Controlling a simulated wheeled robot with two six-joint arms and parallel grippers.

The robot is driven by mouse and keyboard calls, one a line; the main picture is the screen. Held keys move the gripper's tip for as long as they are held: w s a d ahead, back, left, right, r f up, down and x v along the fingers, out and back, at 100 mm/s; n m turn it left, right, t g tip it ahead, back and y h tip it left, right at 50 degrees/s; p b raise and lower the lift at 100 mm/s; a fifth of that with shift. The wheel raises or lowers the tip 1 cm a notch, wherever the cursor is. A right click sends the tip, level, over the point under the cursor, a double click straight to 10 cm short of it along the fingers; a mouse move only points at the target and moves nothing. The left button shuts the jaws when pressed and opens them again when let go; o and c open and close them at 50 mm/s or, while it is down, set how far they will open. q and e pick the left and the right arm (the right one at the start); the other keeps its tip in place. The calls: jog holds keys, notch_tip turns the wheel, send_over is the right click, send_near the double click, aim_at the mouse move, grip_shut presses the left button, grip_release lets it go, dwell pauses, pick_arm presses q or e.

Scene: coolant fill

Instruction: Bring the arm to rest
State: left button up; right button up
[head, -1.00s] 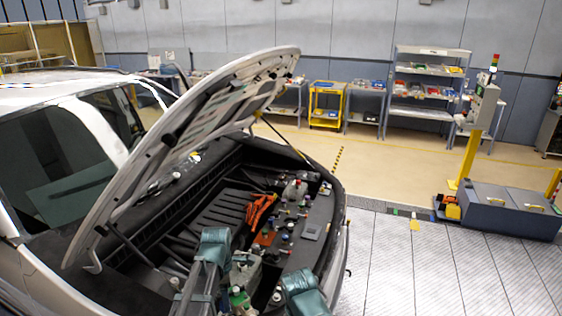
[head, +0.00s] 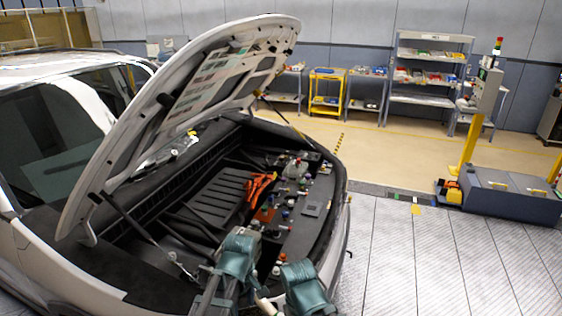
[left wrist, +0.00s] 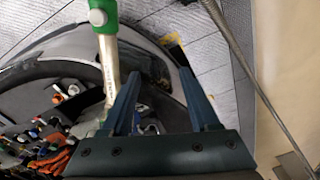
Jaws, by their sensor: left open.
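My left gripper (left wrist: 159,73) is open in the left wrist view, with its two dark fingers apart and nothing between their tips. A green part with a white end on a pale shaft (left wrist: 109,65) stands beside the left finger; I cannot tell what it is. In the head view, my teal arm parts (head: 236,258) are over the near end of the engine bay. My gripper fingers cannot be made out there.
The car's raised hood (head: 150,130) slants above the engine bay. Orange cables (head: 258,187) and several coloured caps lie inside. A thin rod (left wrist: 250,70) runs along the right of the wrist view. The tiled floor (head: 420,265) right of the car is clear.

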pick_arm(q)
jog(key=s+d+f+m+b, duration=0.2)
jog(key=s+f+m+b, duration=0.2)
jog(key=f+m+b, duration=0.1)
jog(key=s+d+f+m+b, duration=0.2)
jog(key=s+f+m+b, duration=0.2)
jog(key=f+m, duration=0.3)
jog(key=shift+d+m+y+b, duration=0.3)
jog(key=shift+m+b, duration=0.2)
jog(key=shift+m, duration=0.4)
jog(key=shift+s, duration=0.1)
